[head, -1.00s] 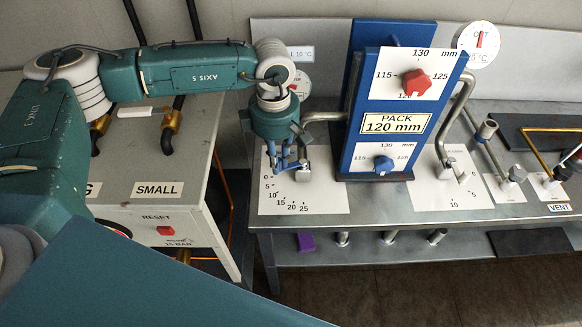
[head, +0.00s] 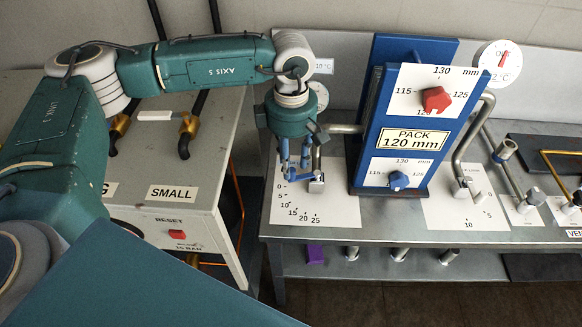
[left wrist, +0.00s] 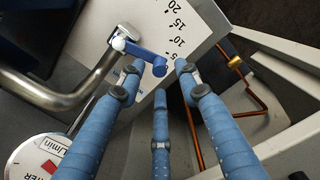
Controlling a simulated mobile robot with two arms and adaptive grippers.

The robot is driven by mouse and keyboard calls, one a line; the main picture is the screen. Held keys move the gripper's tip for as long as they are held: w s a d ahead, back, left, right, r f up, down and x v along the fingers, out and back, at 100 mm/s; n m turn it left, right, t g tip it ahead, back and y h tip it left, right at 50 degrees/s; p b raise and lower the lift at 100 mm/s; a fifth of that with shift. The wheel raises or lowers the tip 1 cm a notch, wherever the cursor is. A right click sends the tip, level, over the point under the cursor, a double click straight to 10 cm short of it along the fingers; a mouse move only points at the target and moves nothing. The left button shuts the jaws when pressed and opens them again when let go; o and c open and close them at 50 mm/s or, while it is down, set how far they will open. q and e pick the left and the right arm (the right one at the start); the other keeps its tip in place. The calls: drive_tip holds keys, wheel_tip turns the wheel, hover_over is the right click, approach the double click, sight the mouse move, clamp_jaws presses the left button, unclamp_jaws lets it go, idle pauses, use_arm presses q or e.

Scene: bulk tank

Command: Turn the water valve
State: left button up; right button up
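The water valve has a blue lever (head: 284,189) on a metal body (head: 316,184), standing on a white scale plate (head: 335,208) marked 0 to 25. The lever also shows in the left wrist view (left wrist: 140,50), with its round end near the fingertips. My left gripper (head: 294,172) hangs down over the lever. In the left wrist view its blue fingers (left wrist: 160,72) are spread, with the lever's end between their tips and visible gaps around it. I cannot tell whether any finger touches it. The right gripper is not in view.
A bent metal pipe (left wrist: 70,95) runs to the valve. A blue panel (head: 407,160) with red and blue knobs stands close to the right. A round gauge with L/min lettering (left wrist: 38,158) is near the pipe. The grey cabinet (head: 150,225) stands left.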

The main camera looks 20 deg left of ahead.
use_arm(q)
wheel_tip(320, 180, up, 9)
drive_tip(key=shift+f, duration=0.2)
idle(0.5)
